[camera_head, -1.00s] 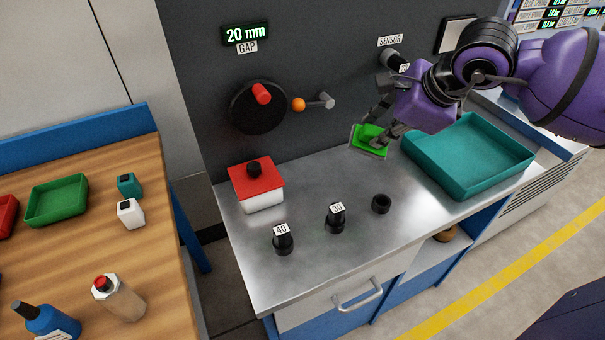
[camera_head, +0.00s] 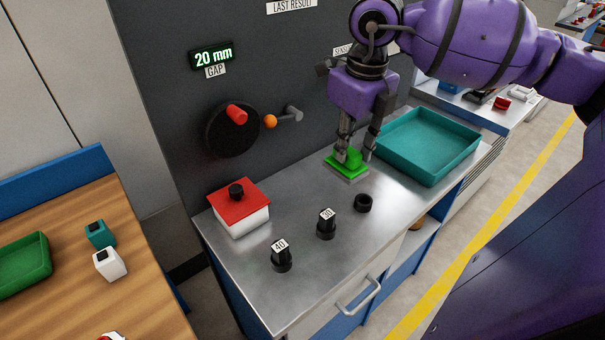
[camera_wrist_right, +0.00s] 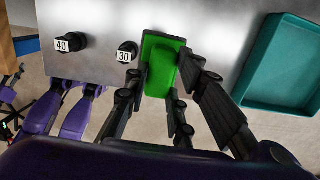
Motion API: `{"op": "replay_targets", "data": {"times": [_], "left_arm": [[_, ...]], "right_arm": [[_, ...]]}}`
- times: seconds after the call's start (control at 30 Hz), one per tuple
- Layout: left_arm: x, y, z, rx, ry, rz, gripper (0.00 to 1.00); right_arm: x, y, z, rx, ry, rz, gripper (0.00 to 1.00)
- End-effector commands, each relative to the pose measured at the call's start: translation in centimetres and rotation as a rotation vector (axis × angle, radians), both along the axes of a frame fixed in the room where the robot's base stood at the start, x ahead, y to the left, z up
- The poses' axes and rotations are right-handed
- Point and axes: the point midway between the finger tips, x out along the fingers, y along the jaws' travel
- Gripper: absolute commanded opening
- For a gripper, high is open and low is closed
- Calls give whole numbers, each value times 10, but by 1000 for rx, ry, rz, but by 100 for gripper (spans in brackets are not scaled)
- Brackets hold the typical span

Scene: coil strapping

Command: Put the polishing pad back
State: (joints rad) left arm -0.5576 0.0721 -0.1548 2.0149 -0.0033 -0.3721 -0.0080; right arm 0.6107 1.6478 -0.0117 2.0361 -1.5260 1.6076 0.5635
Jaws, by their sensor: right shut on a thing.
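The polishing pad (camera_head: 347,164) has a bright green handle block on a thin grey base. My right gripper (camera_head: 354,158) points down and is shut on the green block. The pad is at or just above the steel bench top, between the black ring and the back panel; I cannot tell whether it touches. In the right wrist view the green block (camera_wrist_right: 162,62) sits between my right gripper's fingers (camera_wrist_right: 168,72), over the bench. My left gripper is not in view.
A teal tray (camera_head: 431,176) stands right of the pad. A black ring (camera_head: 363,203), the black "30" (camera_head: 326,227) and "40" (camera_head: 282,261) pieces and a red-lidded white box (camera_head: 240,219) stand on the bench. A handwheel (camera_head: 232,131) is on the dark panel.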

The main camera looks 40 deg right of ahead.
Motion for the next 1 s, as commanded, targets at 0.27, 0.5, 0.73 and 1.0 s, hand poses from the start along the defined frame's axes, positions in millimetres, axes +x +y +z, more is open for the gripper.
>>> {"op": "replay_targets", "data": {"times": [0.27,0.5,0.73,1.0], "left_arm": [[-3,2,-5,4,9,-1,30],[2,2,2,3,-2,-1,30],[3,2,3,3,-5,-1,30],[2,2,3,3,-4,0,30]], "right_arm": [[43,6,-17,7,-4,7,2],[96,7,-51,4,0,5,2],[122,7,-82,0,-1,6,2],[135,8,-100,1,-1,5,2]]}}
